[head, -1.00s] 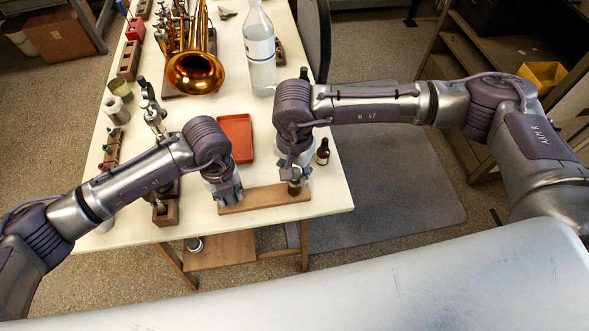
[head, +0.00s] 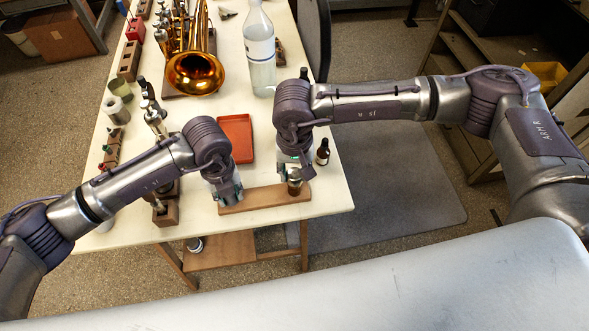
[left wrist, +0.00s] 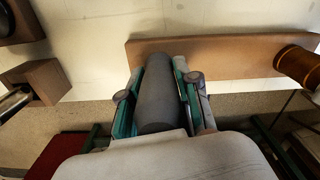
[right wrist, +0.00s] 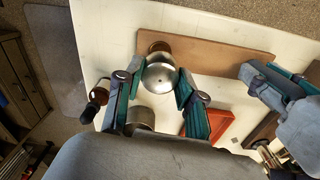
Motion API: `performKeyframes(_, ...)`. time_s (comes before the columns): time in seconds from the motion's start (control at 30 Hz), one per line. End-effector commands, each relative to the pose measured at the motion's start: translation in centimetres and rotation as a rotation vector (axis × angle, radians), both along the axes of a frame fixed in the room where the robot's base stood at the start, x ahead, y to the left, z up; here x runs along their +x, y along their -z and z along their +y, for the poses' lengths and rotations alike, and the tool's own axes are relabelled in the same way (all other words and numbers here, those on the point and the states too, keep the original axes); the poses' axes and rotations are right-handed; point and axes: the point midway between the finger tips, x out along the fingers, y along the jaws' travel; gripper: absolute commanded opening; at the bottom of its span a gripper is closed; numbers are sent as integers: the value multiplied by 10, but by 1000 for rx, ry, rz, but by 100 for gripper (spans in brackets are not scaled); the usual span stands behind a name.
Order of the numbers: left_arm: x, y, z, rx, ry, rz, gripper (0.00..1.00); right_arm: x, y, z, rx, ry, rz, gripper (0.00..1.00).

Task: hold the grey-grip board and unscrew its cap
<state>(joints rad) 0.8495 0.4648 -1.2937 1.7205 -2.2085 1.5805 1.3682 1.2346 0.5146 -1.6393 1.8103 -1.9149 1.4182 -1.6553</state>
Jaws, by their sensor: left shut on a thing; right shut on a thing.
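The wooden board (head: 262,197) lies flat near the table's front edge; it also shows in the left wrist view (left wrist: 220,57). My left gripper (left wrist: 157,80) is shut around the grey grip (left wrist: 158,105) at the board's left end. At the other end stands an amber-brown pot (left wrist: 301,66), seen from the side. A domed silver cap (right wrist: 160,74) tops it in the right wrist view. My right gripper (right wrist: 156,88) is shut on the cap, one finger on each side. In the head view my right gripper (head: 298,170) partly hides the cap. I cannot tell whether the cap is loose.
A red tray (head: 236,140) lies behind the board. A small dark bottle (head: 322,152) stands just right of my right gripper. A clear bottle (head: 260,50) and a brass horn (head: 195,72) are farther back. Wooden blocks (head: 166,214) line the left side.

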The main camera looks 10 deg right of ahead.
Motion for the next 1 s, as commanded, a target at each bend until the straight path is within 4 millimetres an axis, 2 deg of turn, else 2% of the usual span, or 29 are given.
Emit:
performKeyframes(0.2,0,0,0,-1,0,-1,0,0,0,0,0,-294,1,0)
performKeyframes(0.33,0,0,0,-1,0,-1,0,0,0,0,0,-366,1,0)
performKeyframes(0.63,0,0,0,-1,0,-1,0,0,0,0,0,-392,1,0)
performKeyframes(0.9,1,0,0,-1,0,-1,0,0,-1,1,0,-733,0,0)
performKeyframes(1.0,1,0,0,-1,0,-1,0,0,-1,0,0,-805,0,0)
